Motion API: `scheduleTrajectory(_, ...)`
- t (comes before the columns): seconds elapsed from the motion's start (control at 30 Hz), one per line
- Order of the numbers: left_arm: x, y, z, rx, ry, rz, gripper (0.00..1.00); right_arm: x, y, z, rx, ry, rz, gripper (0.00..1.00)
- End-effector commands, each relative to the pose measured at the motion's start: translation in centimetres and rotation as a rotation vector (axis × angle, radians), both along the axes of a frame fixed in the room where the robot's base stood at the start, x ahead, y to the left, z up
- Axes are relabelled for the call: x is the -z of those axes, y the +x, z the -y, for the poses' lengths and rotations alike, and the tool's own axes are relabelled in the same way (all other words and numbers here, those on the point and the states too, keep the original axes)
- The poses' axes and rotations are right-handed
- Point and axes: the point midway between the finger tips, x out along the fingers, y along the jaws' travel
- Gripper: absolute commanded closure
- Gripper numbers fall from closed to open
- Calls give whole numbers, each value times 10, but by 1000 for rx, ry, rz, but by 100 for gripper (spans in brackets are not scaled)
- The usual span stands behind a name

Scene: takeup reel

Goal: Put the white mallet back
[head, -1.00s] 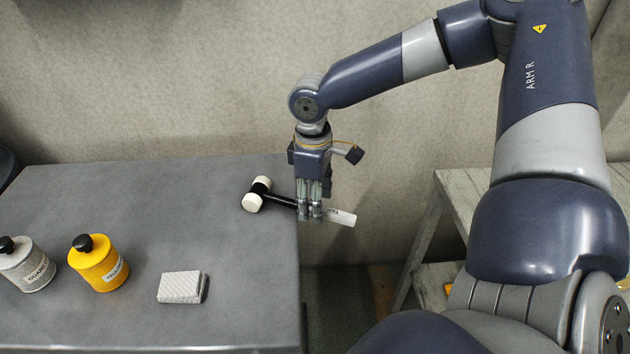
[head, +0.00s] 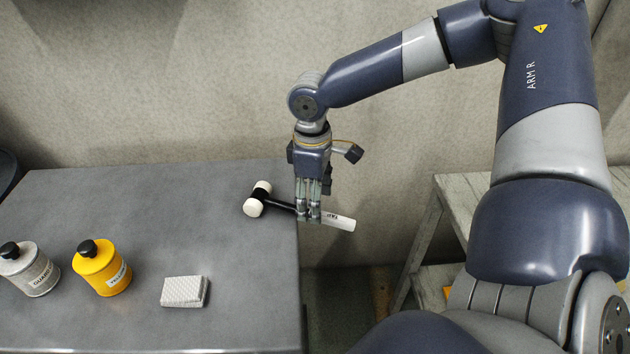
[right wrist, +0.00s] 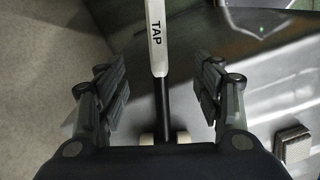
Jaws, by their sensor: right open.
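The white mallet (head: 256,199) lies at the right edge of the grey table, its white-capped black head on the table. Its white handle end (head: 338,221), lettered TAP, juts past the edge. My right gripper (head: 309,215) points down over the handle just by the table edge. In the right wrist view the fingers (right wrist: 160,98) are spread, one on each side of the black shaft (right wrist: 162,110), with gaps on both sides. The white grip (right wrist: 156,40) points away at the top of that view. The mallet's head is mostly hidden behind the gripper body there. My left gripper is not in view.
A wooden stepped stand (head: 452,205) is at the right, beyond a gap. The table's middle is clear.

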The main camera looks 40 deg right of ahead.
Motion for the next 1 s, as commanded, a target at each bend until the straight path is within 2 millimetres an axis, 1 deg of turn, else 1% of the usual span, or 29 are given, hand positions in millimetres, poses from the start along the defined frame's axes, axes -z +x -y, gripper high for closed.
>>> scheduleTrajectory(0.03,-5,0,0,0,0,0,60,-5,0,0,0,1,1,39)
scheduleTrajectory(0.7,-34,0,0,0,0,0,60,-39,1,0,0,0,0,39)
scheduleTrajectory(0.83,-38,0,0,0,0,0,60,-43,1,0,0,0,0,39)
scheduleTrajectory(1.0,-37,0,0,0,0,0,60,-42,1,0,0,0,0,39)
